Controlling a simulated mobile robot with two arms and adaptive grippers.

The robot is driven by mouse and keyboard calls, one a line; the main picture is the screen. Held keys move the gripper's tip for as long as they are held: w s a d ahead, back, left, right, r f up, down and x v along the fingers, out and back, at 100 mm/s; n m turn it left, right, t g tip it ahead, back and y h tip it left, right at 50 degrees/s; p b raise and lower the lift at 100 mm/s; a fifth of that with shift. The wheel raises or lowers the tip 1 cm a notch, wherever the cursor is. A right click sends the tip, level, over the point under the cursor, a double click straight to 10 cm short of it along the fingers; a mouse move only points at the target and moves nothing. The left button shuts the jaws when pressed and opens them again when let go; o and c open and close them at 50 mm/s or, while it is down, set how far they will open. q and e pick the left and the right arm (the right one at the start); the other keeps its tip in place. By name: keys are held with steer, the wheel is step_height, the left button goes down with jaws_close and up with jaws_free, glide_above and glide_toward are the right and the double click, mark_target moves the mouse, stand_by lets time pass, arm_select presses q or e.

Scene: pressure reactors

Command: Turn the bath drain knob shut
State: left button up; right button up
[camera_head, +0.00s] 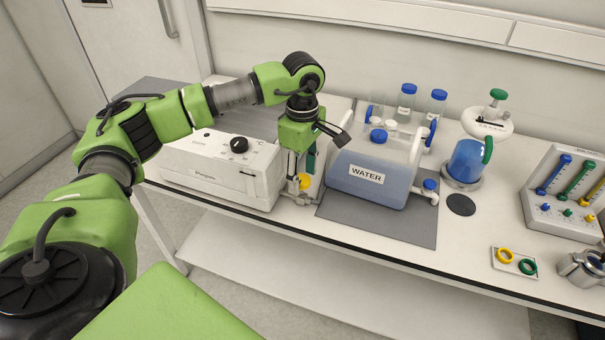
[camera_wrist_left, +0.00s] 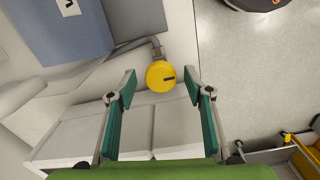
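The yellow round drain knob (camera_head: 304,181) sits low at the right front corner of the white bath (camera_head: 215,165). In the left wrist view the knob (camera_wrist_left: 160,75) faces the camera, with a short dark mark from its middle towards the right, and a grey pipe fitting behind it. My left gripper (camera_head: 302,172) points down just above the knob. In the wrist view its teal-padded fingers (camera_wrist_left: 159,80) are wide apart, one on each side of the knob, with gaps showing. I cannot tell whether the tips reach its depth. My right gripper is not in view.
The WATER container (camera_head: 366,175) stands on a grey mat (camera_head: 400,222) close to the right of my left gripper. The bench's front edge (camera_head: 270,227) runs just below the knob. Blue-capped bottles (camera_head: 405,100) stand behind.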

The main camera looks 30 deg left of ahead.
mark_target(303, 179)
arm_select(q)
step_height(303, 179, up, 12)
stand_by(0.6)
stand_by(0.4)
